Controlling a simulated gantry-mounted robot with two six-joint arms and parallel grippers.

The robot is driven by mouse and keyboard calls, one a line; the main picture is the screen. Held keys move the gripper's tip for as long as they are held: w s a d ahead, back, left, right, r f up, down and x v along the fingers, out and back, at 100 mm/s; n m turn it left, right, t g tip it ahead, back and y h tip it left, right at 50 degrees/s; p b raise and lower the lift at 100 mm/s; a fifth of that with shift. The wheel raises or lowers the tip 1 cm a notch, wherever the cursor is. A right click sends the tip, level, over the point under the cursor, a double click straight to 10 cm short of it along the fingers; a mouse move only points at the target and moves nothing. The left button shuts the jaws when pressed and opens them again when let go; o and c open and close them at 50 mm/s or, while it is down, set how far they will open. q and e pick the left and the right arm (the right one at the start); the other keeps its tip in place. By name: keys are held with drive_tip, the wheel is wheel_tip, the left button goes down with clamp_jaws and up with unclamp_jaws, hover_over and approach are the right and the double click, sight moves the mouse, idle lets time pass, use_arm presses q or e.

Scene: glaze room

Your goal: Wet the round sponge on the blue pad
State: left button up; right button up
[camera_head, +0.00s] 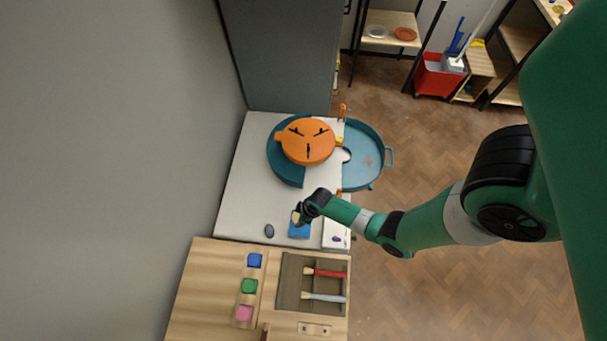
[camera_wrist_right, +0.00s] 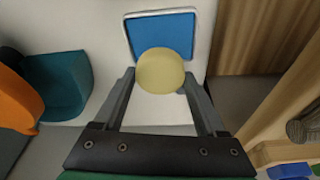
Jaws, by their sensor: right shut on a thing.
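The round sponge (camera_wrist_right: 160,71) is pale yellow and sits between the two fingertips of my right gripper (camera_wrist_right: 158,85) in the right wrist view. My right gripper is shut on it. In the head view the right gripper (camera_head: 302,212) is over the upper part of the blue pad (camera_head: 299,231), with the sponge (camera_head: 296,217) showing beside it. In the right wrist view the blue pad (camera_wrist_right: 163,33) has a pale rim and lies just beyond the sponge, which overlaps its edge. I cannot tell whether sponge and pad touch. My left gripper is not in view.
An orange wheel (camera_head: 307,141) stands in a teal basin (camera_head: 285,172) on the white table (camera_head: 243,190). A small dark oval object (camera_head: 269,231) lies left of the pad. A wooden table (camera_head: 212,281) in front holds coloured blocks and a tray of brushes (camera_head: 293,284).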

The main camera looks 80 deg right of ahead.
drive_tip(key=shift+f+b, duration=2.6)
drive_tip(key=shift+f, duration=0.25)
drive_tip(key=shift+s+f+b, duration=0.15)
drive_tip(key=shift+f+b, duration=0.25)
drive_tip(key=shift+f, duration=0.15)
wheel_tip(320, 180, up, 7)
drive_tip(key=p, duration=0.7)
drive_tip(key=shift+r, duration=0.1)
